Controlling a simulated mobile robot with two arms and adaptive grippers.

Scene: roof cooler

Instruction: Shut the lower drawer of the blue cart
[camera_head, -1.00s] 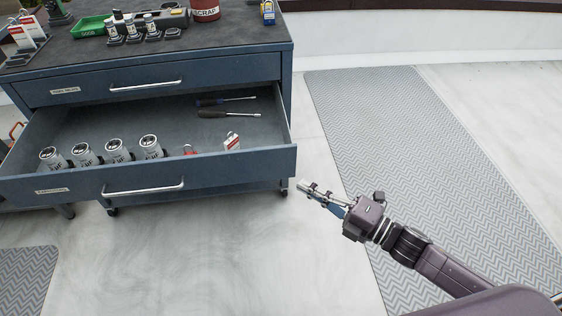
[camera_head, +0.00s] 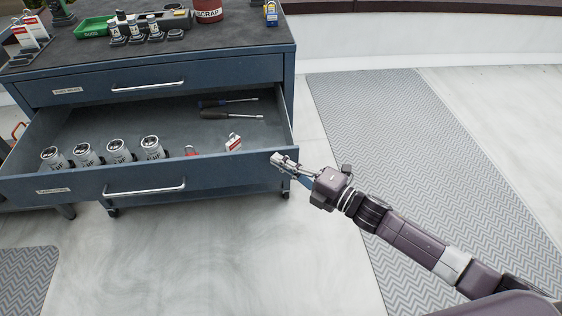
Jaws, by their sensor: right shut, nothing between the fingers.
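The blue cart (camera_head: 288,72) stands at the left with its lower drawer (camera_head: 235,167) pulled far out. The drawer front has a silver bar handle (camera_head: 145,189). Inside lie several silver cans (camera_head: 117,151), two screwdrivers (camera_head: 230,114), a white and red tag (camera_head: 233,142) and a small red item (camera_head: 191,151). The upper drawer (camera_head: 215,75) is shut. My right gripper (camera_head: 279,160) is shut and empty, with its tips at the right end of the lower drawer's front; I cannot tell whether they touch. My left gripper is not in view.
On the cart top are a green tray (camera_head: 93,27), several small bottles (camera_head: 135,27), a red scrap can (camera_head: 208,10) and a blue padlock (camera_head: 270,13). Patterned mats (camera_head: 400,130) lie on the pale floor. The floor before the drawer (camera_head: 230,260) is clear.

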